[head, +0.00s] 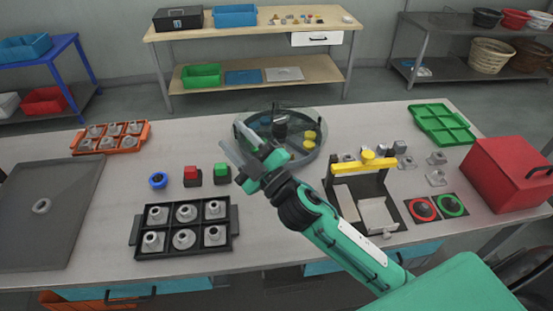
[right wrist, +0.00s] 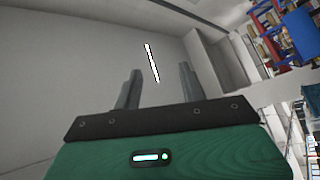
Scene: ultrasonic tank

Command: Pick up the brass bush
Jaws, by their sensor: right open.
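Small yellow, brass-coloured pieces (head: 308,140) sit in the right part of a round, clear-walled grey tank (head: 319,156) at the middle of the table. I cannot tell for sure which of them is the brass bush. A dark piece and a blue patch also show in the tank. My right gripper (head: 229,134) is raised in front of the tank's left side, hiding part of it. Its fingers point up and to the left. In the right wrist view the two fingers (right wrist: 159,75) stand apart with nothing between them. My left gripper is out of view.
A black tray (head: 184,226) with several grey parts stands front left, with an orange tray (head: 77,141) behind. Red (head: 192,176) and green (head: 222,174) blocks and a blue ring (head: 158,181) lie near my gripper. A yellow-barred black fixture (head: 355,169) and red box (head: 511,172) stand right.

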